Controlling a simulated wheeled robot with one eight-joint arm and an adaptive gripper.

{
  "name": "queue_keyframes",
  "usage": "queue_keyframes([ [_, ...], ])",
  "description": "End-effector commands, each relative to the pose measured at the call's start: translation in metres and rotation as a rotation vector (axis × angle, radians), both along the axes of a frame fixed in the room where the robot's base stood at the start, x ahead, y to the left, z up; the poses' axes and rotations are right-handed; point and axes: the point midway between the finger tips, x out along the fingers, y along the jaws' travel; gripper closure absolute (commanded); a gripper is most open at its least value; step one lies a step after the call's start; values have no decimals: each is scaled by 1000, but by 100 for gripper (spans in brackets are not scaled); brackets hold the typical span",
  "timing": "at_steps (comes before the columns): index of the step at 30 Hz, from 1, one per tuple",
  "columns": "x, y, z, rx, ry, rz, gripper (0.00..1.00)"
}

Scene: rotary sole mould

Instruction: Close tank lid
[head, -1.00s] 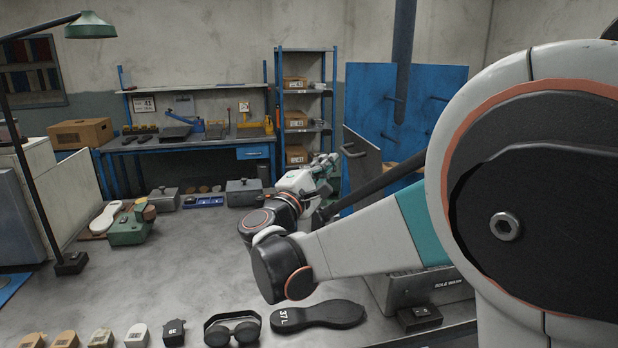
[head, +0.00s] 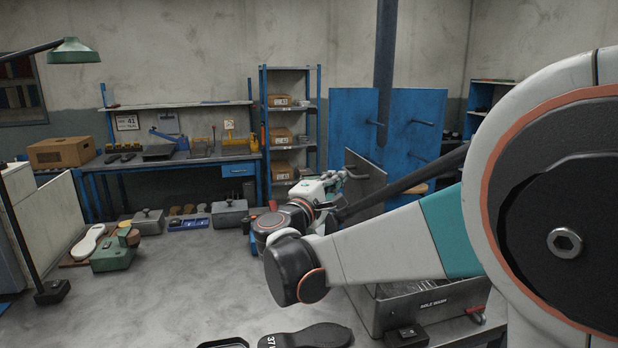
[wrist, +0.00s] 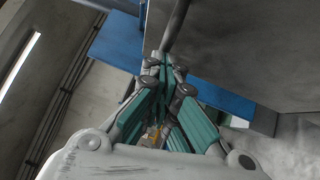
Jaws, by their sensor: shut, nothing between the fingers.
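The metal tank (head: 415,310), labelled as a sole wash, stands on the bench at the right in the head view. Its grey lid (head: 366,190) stands raised and steeply tilted behind my forearm, with a bar handle (head: 357,171) near its upper left edge. My gripper (head: 338,176) is just left of the lid, partly hidden by my wrist. In the wrist view, my gripper (wrist: 165,62) has its teal fingers shut and empty. The lid (wrist: 245,50) fills the upper right there. A grey bar (wrist: 178,25) rises just beyond the fingertips; I cannot tell whether they touch it.
A small black box (head: 407,337) sits before the tank. A black sole (head: 308,337) marked 37 lies at the front edge. A blue panel (head: 415,130) stands behind the lid. The grey benchtop (head: 215,285) is clear in the middle.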

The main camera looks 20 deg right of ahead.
Motion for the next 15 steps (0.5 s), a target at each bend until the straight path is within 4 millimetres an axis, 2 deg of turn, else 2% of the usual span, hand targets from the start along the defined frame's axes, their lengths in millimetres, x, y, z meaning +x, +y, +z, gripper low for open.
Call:
queue_keyframes([
  [1, -1, -15, 12, 39, 1, -6, 100],
  [6, -2, -64, 19, 197, -1, -8, 100],
  [15, -2, -152, 10, 480, -3, -7, 100],
])
